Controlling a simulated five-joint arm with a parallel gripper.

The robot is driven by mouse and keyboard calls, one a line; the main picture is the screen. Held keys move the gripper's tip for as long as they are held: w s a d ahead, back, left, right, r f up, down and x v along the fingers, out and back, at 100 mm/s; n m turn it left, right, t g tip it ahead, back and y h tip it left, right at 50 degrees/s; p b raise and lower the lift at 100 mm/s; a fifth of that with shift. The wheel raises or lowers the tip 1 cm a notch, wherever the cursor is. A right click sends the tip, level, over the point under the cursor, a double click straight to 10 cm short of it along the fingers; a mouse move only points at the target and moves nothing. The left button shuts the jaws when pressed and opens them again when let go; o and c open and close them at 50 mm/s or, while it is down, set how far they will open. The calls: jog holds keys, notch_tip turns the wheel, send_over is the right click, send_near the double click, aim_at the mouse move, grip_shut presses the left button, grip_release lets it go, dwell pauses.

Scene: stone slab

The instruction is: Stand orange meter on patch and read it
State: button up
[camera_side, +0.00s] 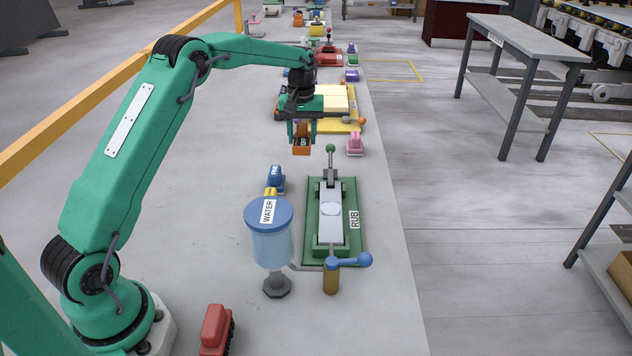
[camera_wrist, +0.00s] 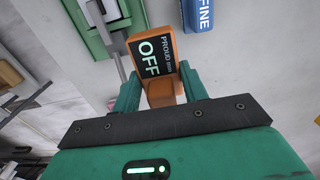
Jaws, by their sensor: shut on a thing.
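The orange meter (camera_side: 301,148) hangs from my gripper (camera_side: 302,128), above the slab and beyond the green RUB fixture (camera_side: 352,252). In the wrist view the meter (camera_wrist: 136,46) sits between the two green fingers of my gripper (camera_wrist: 162,88), which is shut on it. Its dark display reads "PROUD mm" and "OFF". A pale oval patch (camera_side: 330,209) lies on the grey bar (camera_side: 331,229) clamped in the fixture. The meter is apart from the patch, farther back and to the left. In the wrist view the fixture (camera_wrist: 88,30) shows only partly.
A pink block (camera_side: 355,143) and yellow tray (camera_side: 342,127) lie beyond.

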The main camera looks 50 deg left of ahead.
jog(key=shift+d, duration=0.15)
jog(key=s+d+r, duration=0.2)
jog(key=s+d, duration=0.2)
jog(key=d, duration=0.5)
jog(key=s+d+r, duration=0.1)
jog(key=s+d, duration=0.3)
jog(key=d, duration=0.5)
jog(key=s+d+r, duration=0.2)
jog(key=s+d, duration=0.3)
jog(key=d, duration=0.4)
send_over(331, 206)
notch_tip(331, 206, down, 7)
jog(key=shift+f, duration=0.2)
jog(key=shift+f, duration=0.1)
jog(key=shift+f, duration=1.9)
jog(key=shift+f, duration=0.15)
